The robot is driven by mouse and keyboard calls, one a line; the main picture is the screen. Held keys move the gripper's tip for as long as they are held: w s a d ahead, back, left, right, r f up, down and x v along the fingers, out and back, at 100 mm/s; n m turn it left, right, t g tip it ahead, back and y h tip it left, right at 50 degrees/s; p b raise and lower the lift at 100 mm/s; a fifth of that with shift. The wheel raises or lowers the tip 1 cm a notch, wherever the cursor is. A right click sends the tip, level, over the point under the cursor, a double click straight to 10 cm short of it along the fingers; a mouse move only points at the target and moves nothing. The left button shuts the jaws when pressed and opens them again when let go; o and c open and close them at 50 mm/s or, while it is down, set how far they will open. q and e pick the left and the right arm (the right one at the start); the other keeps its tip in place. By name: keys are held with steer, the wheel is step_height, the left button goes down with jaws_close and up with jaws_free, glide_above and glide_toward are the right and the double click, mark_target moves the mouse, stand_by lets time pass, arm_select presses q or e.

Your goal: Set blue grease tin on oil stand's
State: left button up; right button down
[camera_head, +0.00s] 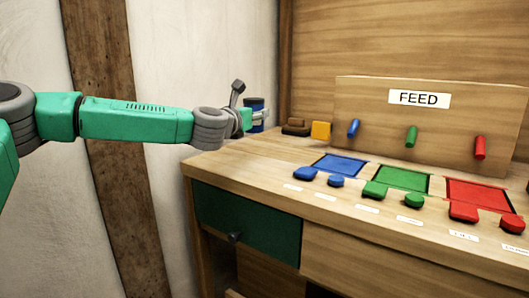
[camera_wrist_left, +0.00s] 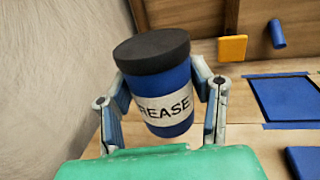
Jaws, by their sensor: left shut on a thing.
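The blue grease tin (camera_head: 256,104) has a black lid and a white label; in the left wrist view the tin (camera_wrist_left: 158,78) shows part of the word GREASE. My left gripper (camera_head: 258,114) is shut on the tin, with one finger on each side of it. It holds the tin slightly tilted in the left wrist view, at the back left corner of the bench, in front of the pale wall. A low dark brown piece (camera_head: 296,127) sits on the bench just right of the tin; I cannot tell whether it is the oil stand. My right gripper is not in view.
The wooden bench (camera_head: 235,160) has a yellow block (camera_head: 321,130), a FEED panel (camera_head: 375,115) with blue, green and red pegs, and blue (camera_head: 340,165), green (camera_head: 403,179) and red (camera_head: 478,194) squares with coloured pieces in front. A green drawer (camera_head: 250,222) is below.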

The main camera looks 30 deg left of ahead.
arm_select(q)
steer(key=shift+f, duration=0.35)
step_height(320, 180, down, 4)
steer(key=shift+s+d+r+b, duration=0.1)
steer(key=shift+s+b, duration=0.05)
steer(key=shift+b, duration=0.8)
step_height(320, 180, down, 5)
steer(key=shift+f+b, duration=0.1)
steer(key=shift+b, duration=0.9)
steer(key=o, duration=1.4)
